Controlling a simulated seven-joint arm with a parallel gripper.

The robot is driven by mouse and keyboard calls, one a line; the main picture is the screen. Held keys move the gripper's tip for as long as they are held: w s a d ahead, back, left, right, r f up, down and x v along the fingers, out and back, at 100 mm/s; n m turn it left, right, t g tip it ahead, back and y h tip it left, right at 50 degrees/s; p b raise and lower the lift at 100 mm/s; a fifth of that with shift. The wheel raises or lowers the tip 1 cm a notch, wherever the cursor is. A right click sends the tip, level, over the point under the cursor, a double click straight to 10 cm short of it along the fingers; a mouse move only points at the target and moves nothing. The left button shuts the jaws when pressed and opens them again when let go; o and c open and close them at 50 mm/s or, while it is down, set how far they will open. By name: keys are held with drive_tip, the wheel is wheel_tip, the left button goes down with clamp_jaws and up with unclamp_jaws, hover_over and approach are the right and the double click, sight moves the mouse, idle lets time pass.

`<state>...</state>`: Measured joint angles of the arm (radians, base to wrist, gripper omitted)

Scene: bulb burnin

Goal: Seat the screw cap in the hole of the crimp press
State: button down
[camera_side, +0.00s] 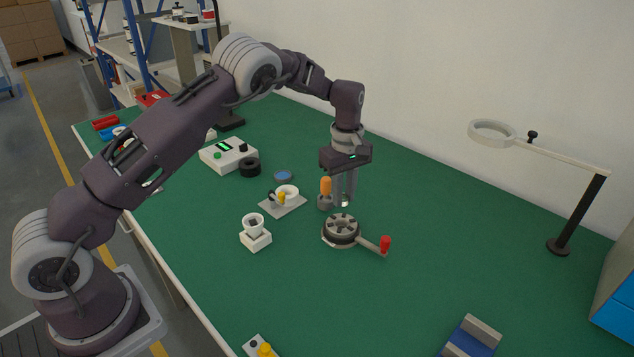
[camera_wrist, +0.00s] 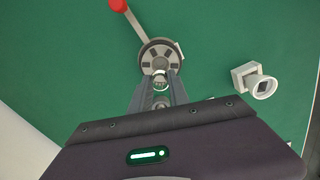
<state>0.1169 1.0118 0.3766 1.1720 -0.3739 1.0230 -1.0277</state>
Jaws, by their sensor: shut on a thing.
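The crimp press (camera_side: 342,230) is a round grey and black fixture with openings around its top and a lever ending in a red knob. In the wrist view the press (camera_wrist: 155,52) lies just beyond my fingertips. My gripper (camera_side: 344,197) points down and is shut on a small silvery screw cap (camera_side: 345,201). The cap (camera_wrist: 160,83) also shows between the fingertips in the wrist view. The side view places cap and gripper above and behind the press, apart from it. The fingers partly hide the cap, and I cannot tell its exact tilt.
An orange-handled tool (camera_side: 326,187) stands in a grey holder close behind my gripper. A white socket block (camera_side: 256,238) is left of the press. A grey plate with a white ring (camera_side: 284,204) lies behind that. A magnifier stand (camera_side: 560,245) is at right; green table between is clear.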

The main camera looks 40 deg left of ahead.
drive_tip(key=shift+f, duration=2.85)
drive_tip(key=shift+f, duration=0.55)
idle(0.8)
drive_tip(key=shift+r, duration=0.2)
idle(1.3)
drive_tip(key=c, duration=1.2)
unclamp_jaws()
drive_tip(key=shift+o, duration=0.2)
drive_tip(key=shift+r, duration=0.1)
